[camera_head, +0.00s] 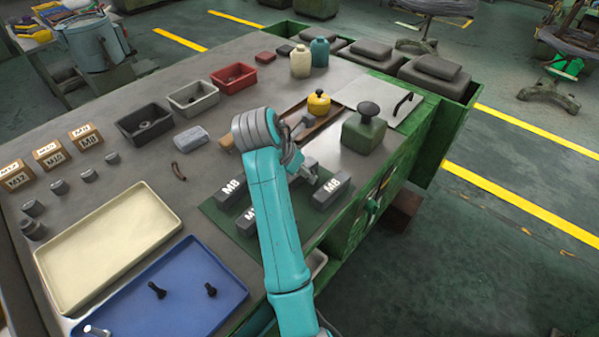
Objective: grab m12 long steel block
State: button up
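Grey steel blocks with white labels lie on a dark green mat (219,217) near the table's right edge. The left one (231,192) reads M8. Below it, a block (246,222) shows only an "M" before my arm covers the rest. A block (330,190) to the right of my arm has a label that looks like M8 or M6. I cannot tell which block is M12. My gripper (313,174) is over the mat, close to the right block, mostly hidden behind my teal arm. I cannot tell whether it is open or touches anything.
Wooden label blocks, including M12 (17,177), stand at the left beside small steel pieces. A cream tray (150,200) and a blue tray (232,290) with dark bolts lie in front. A green weight-like object (362,135) and a wooden tray (335,115) stand behind the mat.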

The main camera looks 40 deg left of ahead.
jog(key=shift+f, duration=0.25)
dwell(0.4)
jog(key=shift+c, duration=0.2)
grip_shut()
